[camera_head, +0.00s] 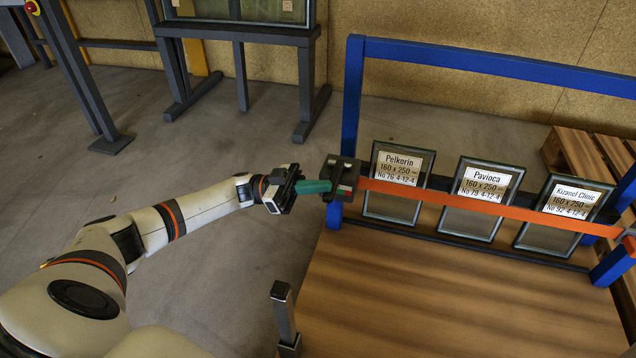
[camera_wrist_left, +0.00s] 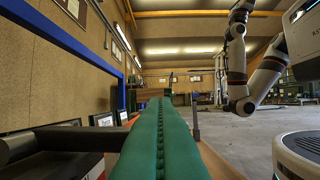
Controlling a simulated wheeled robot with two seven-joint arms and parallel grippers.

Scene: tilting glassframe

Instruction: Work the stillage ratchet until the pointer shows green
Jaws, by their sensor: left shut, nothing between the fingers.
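The stillage ratchet (camera_head: 341,172) is a dark block on the left blue post, at the left end of an orange strap (camera_head: 440,197). A small patch with red on it shows low on the ratchet, but any pointer is too small to read. My left gripper (camera_head: 327,186) has long green fingers, shut together with nothing between them. Their tips are at the ratchet's lower left side; I cannot tell whether they touch. In the left wrist view the closed fingers (camera_wrist_left: 160,105) point forward, with a dark bar (camera_wrist_left: 40,143) beside them on the left.
The strap runs across three labelled glass frames: Pelkorin (camera_head: 398,205), Pavioca (camera_head: 468,220) and Kizanol Clinic (camera_head: 545,240). They stand on a wooden deck (camera_head: 440,305). A short dark post (camera_head: 284,315) rises at its near left corner.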

